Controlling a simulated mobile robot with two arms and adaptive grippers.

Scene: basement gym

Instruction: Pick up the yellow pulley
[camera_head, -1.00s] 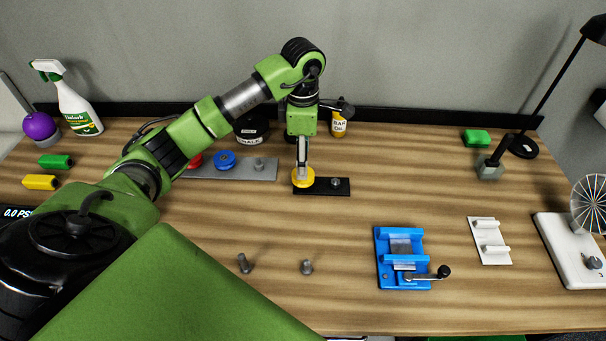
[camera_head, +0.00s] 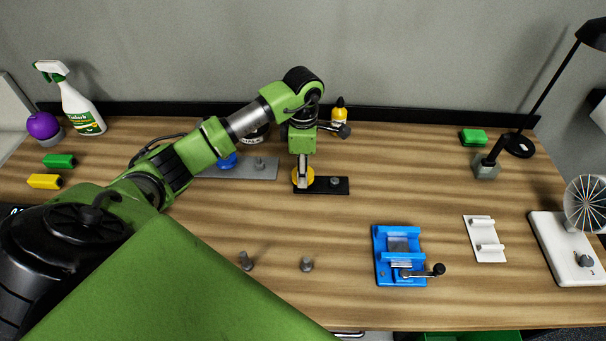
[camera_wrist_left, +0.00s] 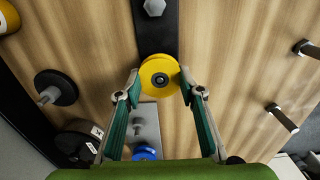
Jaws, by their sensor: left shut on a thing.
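The yellow pulley (camera_head: 309,178) is on the left end of the small black plate (camera_head: 331,187) near the back middle of the table. My left gripper (camera_head: 303,180) reaches down onto it from above. In the left wrist view the yellow pulley (camera_wrist_left: 160,77) sits between the two fingertips of my left gripper (camera_wrist_left: 161,88), which are shut on it. Its metal centre faces the camera. I cannot tell whether the pulley touches the plate. My right gripper is in none of the views.
A grey plate (camera_head: 240,168) with a blue pulley (camera_head: 228,161) lies to the left, partly behind my arm. A yellow bottle (camera_head: 340,112) stands behind. A blue vise (camera_head: 401,258) and two bolts (camera_head: 306,264) are in front.

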